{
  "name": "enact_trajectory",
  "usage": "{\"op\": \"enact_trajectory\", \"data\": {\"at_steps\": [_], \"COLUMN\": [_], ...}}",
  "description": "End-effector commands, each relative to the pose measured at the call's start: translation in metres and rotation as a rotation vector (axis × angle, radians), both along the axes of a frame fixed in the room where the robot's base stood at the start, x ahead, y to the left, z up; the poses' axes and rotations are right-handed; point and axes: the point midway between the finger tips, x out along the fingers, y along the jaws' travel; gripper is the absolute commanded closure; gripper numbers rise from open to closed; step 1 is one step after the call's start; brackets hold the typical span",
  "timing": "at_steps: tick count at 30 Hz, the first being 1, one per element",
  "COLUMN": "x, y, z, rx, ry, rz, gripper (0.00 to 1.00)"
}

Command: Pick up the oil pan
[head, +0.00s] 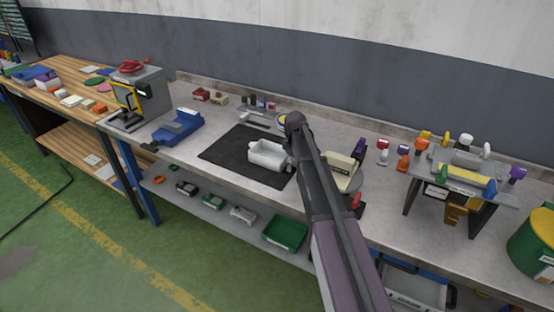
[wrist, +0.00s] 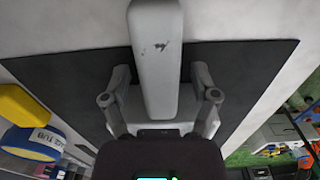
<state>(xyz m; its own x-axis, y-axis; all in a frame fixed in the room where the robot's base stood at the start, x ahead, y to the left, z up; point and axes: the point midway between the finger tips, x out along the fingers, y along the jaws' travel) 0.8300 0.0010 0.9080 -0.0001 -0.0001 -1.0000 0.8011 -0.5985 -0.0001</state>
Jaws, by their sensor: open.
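The oil pan (head: 265,156) is a pale grey, open, tray-like part. It rests on the dark mat (head: 222,152) on the workbench. My gripper (wrist: 160,78) is open, low over the mat by the pan's right end. In the head view my arm hides the fingers. In the wrist view a long pale grey form with a dark mark, which looks like the oil pan (wrist: 155,60), runs up between the two spread fingers. Whether the fingers touch it I cannot tell.
A cream box (head: 341,172) stands right of my arm. A blue vise-like tool (head: 178,128) is left of the mat, and small parts line the bench's back. A green bin (head: 285,233) sits on the shelf below. A small raised stand (head: 462,185) is farther right.

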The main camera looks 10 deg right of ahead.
Motion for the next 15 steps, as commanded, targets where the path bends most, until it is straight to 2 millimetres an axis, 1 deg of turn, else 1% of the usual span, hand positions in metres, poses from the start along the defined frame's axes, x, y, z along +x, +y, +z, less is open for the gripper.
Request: {"op": "enact_trajectory", "data": {"at_steps": [1,2,3,5,6,8,9,10,15], "x": [0.0000,0.0000,0.0000,0.0000,0.0000,0.0000,0.0000,0.0000,0.0001], "y": [-0.0001,-0.0001,-0.0001,-0.0001,-0.0001,-0.0002,-0.0003,-0.0003,-0.0003], "z": [0.0000,0.0000,0.0000,0.0000,0.0000,0.0000,0.0000,0.0000,0.0000], "rx": [0.000,0.000,0.000,0.000,0.000,0.000,0.000,0.000,0.000], "ry": [0.000,0.000,0.000,0.000,0.000,0.000,0.000,0.000,0.000], "rz": [0.000,0.000,0.000,0.000,0.000,0.000,0.000,0.000,0.000], "gripper": [0.23,0.26,0.38,0.56,0.67,0.85,0.97,1.00,1.00]}}
